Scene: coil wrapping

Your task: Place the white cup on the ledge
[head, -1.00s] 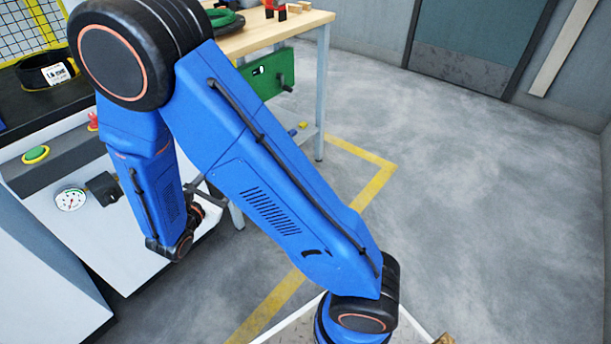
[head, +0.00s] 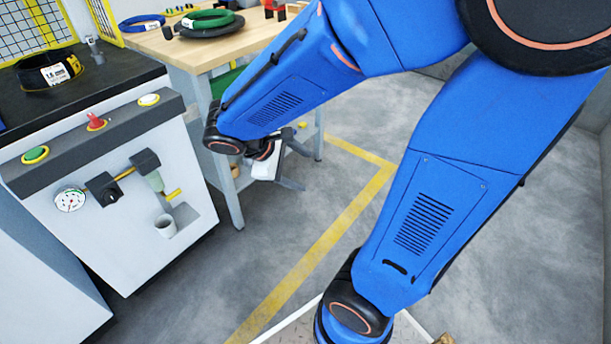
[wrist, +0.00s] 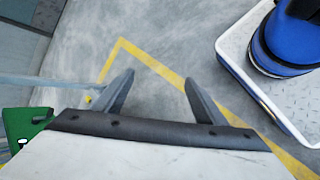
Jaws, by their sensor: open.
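The white cup (head: 165,226) stands upright on the small ledge (head: 188,217) at the lower right of the white machine front, below a filter bowl. My gripper (head: 303,165) is well to the right of the cup and ledge, past the workbench leg. In the wrist view my gripper (wrist: 158,78) shows two grey fingers spread apart with only floor between them. Neither cup nor ledge is in the wrist view.
The machine (head: 110,235) has a gauge (head: 70,200), valves and several buttons. A wooden workbench (head: 205,52) holds cable coils. Open floor with a yellow line (head: 330,230) lies to the right. My base shows in the wrist view.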

